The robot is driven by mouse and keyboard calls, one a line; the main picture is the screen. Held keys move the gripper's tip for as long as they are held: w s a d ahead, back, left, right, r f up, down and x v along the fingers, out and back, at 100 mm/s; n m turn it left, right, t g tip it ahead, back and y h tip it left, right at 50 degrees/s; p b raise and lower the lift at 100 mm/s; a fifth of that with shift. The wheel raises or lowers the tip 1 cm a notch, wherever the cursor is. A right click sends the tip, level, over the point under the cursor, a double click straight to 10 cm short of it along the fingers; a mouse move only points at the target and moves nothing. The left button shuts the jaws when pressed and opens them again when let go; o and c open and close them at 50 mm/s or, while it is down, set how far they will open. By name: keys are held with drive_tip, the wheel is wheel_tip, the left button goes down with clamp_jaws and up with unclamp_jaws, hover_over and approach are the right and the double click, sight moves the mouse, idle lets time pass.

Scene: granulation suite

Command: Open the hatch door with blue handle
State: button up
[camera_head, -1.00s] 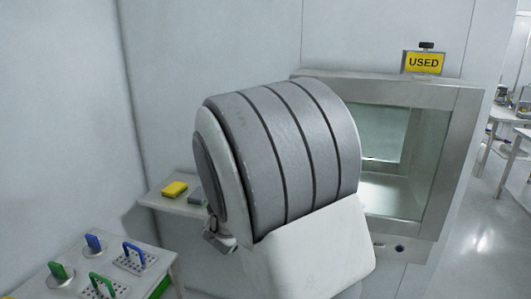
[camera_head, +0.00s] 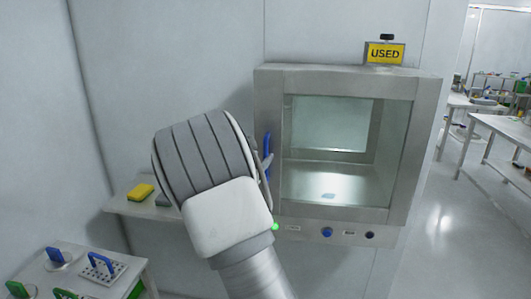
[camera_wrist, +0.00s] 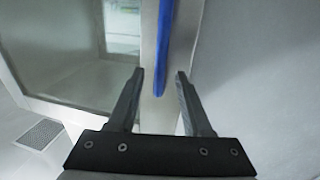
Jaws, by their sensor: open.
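The hatch (camera_head: 345,82) is a steel-framed box on the wall with a glass door (camera_head: 330,125), which looks closed. Its upright blue handle (camera_head: 267,150) is on the left edge of the frame, partly hidden by my arm. In the wrist view, the blue handle (camera_wrist: 164,45) runs down from the top edge, and its lower end lies between my fingers in the picture. My gripper (camera_wrist: 160,75) is open, with one finger on each side of the handle's line. No contact is visible. In the head view, my gripper (camera_head: 265,165) is mostly hidden behind my wrist, close to the handle.
A yellow "USED" sign (camera_head: 385,53) stands on top of the hatch. A green light (camera_head: 275,226) and a blue button (camera_head: 327,232) are below the door. A shelf with a yellow sponge (camera_head: 141,192) and a tool table (camera_head: 60,285) are at left. Floor is clear at right.

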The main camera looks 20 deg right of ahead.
sight(265, 153)
drive_tip(key=shift+x, duration=2.05)
drive_tip(key=shift+c, duration=0.2)
clamp_jaws()
